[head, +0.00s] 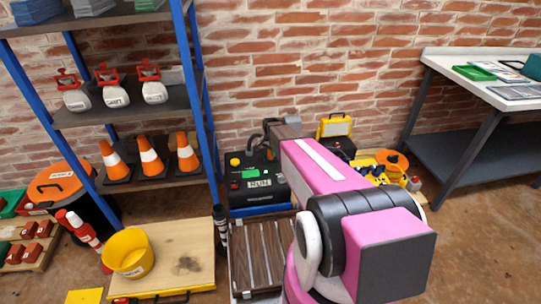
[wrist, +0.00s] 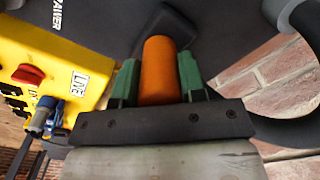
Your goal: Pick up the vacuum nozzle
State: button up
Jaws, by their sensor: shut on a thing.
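In the wrist view an orange cylindrical part, seemingly the vacuum nozzle (wrist: 159,62), sits between the two green fingers of my gripper (wrist: 158,82). The fingers press against it from both sides, and its lower end is hidden by the gripper's dark front. A black angular piece lies just beyond its top. In the head view my pink arm covers the fingers and the nozzle. The black machine (head: 252,190) with a green label and yellow knob stands by the wall, left of the arm, with a black hose (head: 268,132) looping above it.
A yellow box (wrist: 88,55) with a red button is close on the left in the wrist view; a brick wall (wrist: 275,85) and black tube (wrist: 290,130) are close on the right. Blue-posted shelves (head: 115,110) stand left, a workbench (head: 480,80) right. A yellow bucket (head: 128,254) stands lower left.

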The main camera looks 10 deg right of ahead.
notch_tip(320, 180, up, 4)
jog(key=shift+s+r, duration=0.1)
jog(key=shift+r, duration=0.1)
jog(key=s+a+r, duration=0.6)
jog(key=s+a, duration=0.2)
jog(key=shift+s+r, duration=0.2)
jog(key=shift+r, duration=0.1)
jog(key=shift+o, duration=0.9)
